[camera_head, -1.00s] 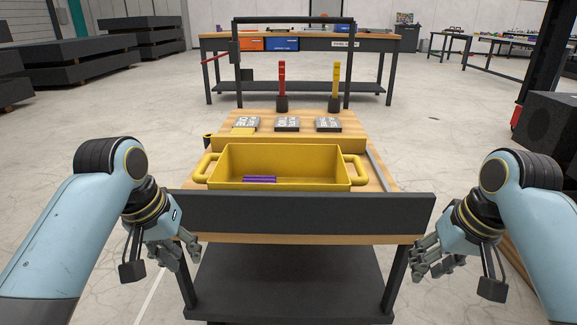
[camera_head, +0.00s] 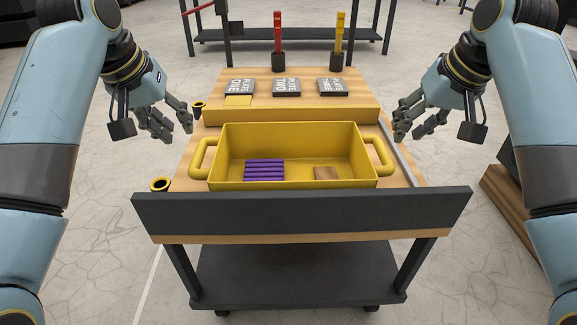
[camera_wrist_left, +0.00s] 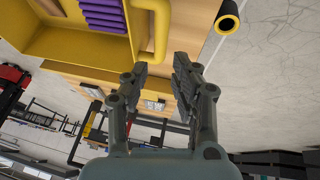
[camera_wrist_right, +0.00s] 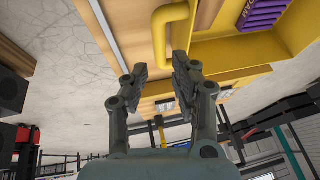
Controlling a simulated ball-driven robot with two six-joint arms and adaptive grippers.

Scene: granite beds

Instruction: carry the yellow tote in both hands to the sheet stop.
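The yellow tote (camera_head: 290,185) sits on the wooden cart top, with a loop handle at each end. A purple ribbed block (camera_head: 264,170) and a small brown piece (camera_head: 327,173) lie inside it. My left gripper (camera_head: 188,122) is open and empty, beyond and left of the tote's left handle (camera_head: 199,158). That handle shows in the left wrist view (camera_wrist_left: 158,30), apart from the fingers. My right gripper (camera_head: 399,132) is open and empty, near the right handle (camera_head: 379,157), which shows in the right wrist view (camera_wrist_right: 160,35). I cannot make out a sheet stop for certain.
A raised wooden shelf (camera_head: 300,115) behind the tote bears plates marked one (camera_head: 240,87), two (camera_head: 287,87) and three (camera_head: 332,87), with red (camera_head: 278,35) and yellow (camera_head: 340,35) uprights behind. A dark board (camera_head: 300,213) edges the cart's front.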

